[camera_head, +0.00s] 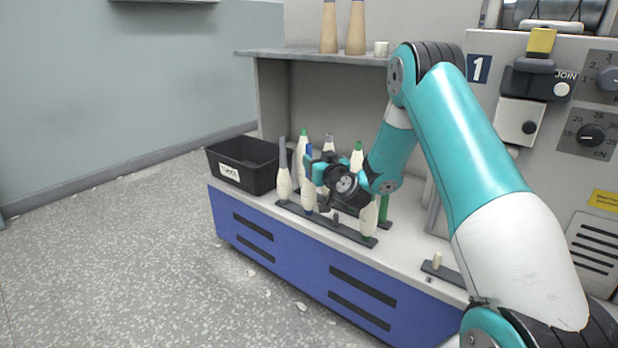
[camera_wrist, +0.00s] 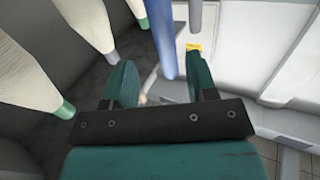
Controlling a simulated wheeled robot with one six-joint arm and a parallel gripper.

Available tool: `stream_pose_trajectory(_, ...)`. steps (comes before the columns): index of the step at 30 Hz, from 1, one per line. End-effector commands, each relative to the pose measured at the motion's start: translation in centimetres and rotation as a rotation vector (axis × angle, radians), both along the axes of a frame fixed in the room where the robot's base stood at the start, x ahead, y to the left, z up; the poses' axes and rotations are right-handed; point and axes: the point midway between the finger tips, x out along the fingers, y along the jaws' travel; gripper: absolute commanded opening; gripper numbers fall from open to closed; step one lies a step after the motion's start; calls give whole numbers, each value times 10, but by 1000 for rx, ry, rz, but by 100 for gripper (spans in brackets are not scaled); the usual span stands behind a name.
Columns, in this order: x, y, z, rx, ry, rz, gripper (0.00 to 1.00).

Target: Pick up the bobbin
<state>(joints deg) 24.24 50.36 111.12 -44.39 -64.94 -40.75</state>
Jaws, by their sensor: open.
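In the head view, several cream bobbins stand upright on the cabinet top. The blue-tipped bobbin (camera_head: 309,190) is at the front, beside a grey-tipped bobbin (camera_head: 284,182). Green-tipped bobbins (camera_head: 303,148) stand behind and to the right. My gripper (camera_head: 316,168) is at the blue-tipped bobbin's upper part. In the wrist view, my gripper (camera_wrist: 160,72) has its two teal fingers apart with a gap between them. A blue shaft (camera_wrist: 162,38) lies in line with that gap; I cannot tell whether it is between the fingers. It is cut off at the top.
A dark rail (camera_head: 345,231) runs along the cabinet's front edge. A black bin (camera_head: 237,180) stands to the left. A shelf (camera_head: 310,55) with two tan cones is above. A machine panel (camera_head: 555,160) is at the right. In the wrist view, cream bobbins (camera_wrist: 85,22) crowd the left.

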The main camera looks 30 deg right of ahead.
Motion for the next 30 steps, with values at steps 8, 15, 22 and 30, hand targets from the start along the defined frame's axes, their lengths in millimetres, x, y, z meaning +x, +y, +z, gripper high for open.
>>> stream_pose_trajectory(8, 19, 2, -1, -2, 0, 3, 52)
stream_pose_trajectory(15, 51, 2, -4, -1, -2, 2, 52)
stream_pose_trajectory(22, 59, 0, -4, 1, 1, -1, 52)
stream_pose_trajectory(30, 59, 0, -4, 0, 1, -1, 13)
